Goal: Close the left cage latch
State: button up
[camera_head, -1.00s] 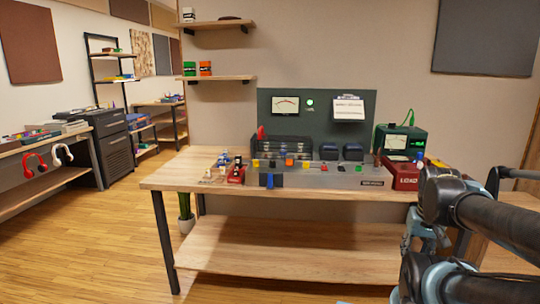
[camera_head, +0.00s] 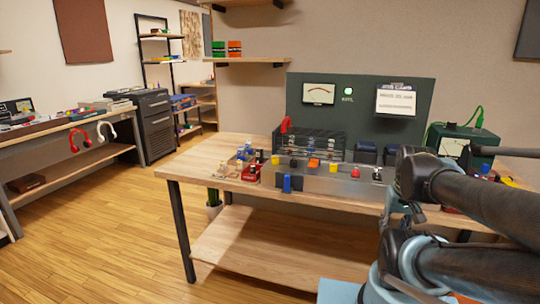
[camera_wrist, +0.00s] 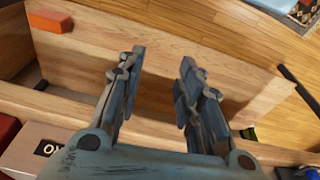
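A dark barred cage (camera_head: 322,146) stands on the workbench in front of the green back panel, in the head view. A red piece (camera_head: 285,124) sticks up at its left end and looks like the left latch, raised; its details are too small to tell. My gripper (camera_wrist: 161,75) is open and empty in the wrist view, its two fingers apart. It points toward the wooden bench and floor, away from the cage, which that view does not show. In the head view my arm covers the right part of the bench.
The workbench (camera_head: 210,158) carries a grey control box (camera_head: 325,182) with coloured knobs before the cage, and small parts at left. A green instrument (camera_head: 465,142) stands at right. A wall shelf (camera_head: 250,60) hangs above left. Floor at left is clear.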

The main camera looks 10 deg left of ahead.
jog(key=shift+w, duration=0.1)
jog(key=shift+o, duration=1.4)
jog(key=shift+a+r, duration=0.1)
jog(key=shift+r, duration=0.05)
jog(key=w+a+r, duration=0.6)
jog(key=w+r, duration=0.1)
jog(key=r, duration=0.4)
notch_tip(320, 180, up, 16)
jog(key=r+m+g, duration=0.1)
jog(key=g, duration=0.1)
send_over(275, 160)
jog(key=w, duration=0.2)
jog(key=f, duration=1.7)
jog(key=shift+s+a+f, duration=0.1)
jog(key=shift+s+f, duration=0.15)
jog(key=shift+s, duration=0.05)
grip_shut()
